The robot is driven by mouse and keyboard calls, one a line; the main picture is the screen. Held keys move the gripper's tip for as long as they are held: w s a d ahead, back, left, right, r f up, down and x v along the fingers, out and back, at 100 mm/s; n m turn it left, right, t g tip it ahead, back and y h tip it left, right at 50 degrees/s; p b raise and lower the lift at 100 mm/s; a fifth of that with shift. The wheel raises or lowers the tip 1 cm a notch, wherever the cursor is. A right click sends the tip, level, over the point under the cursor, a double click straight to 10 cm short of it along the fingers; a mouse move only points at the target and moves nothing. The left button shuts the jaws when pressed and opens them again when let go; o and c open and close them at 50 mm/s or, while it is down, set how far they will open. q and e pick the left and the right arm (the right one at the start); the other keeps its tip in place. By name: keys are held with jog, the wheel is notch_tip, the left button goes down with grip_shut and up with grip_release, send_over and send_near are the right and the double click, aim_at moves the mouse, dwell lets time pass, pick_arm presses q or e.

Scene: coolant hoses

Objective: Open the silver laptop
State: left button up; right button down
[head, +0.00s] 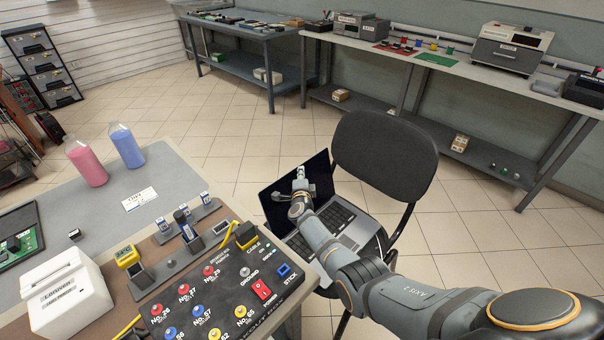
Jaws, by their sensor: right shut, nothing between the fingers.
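The silver laptop (365,228) sits on the seat of the black chair. Part of the keyboard shows to the right of my arm. My right gripper (300,172) is shut and empty, in front of the dark screen near its upper part. Whether it touches the lid I cannot tell. My right arm crosses over the laptop and hides part of the keyboard and the hinge. My left gripper is not in view.
The chair's backrest (385,155) rises just beyond the laptop. A workbench (180,180) at left holds a button panel (225,300), a white box (68,295), and pink (86,163) and blue (126,146) bottles. Benches line the back wall. Tiled floor between is clear.

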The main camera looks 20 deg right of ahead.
dwell(0.4)
notch_tip(320, 180, up, 10)
dwell(0.6)
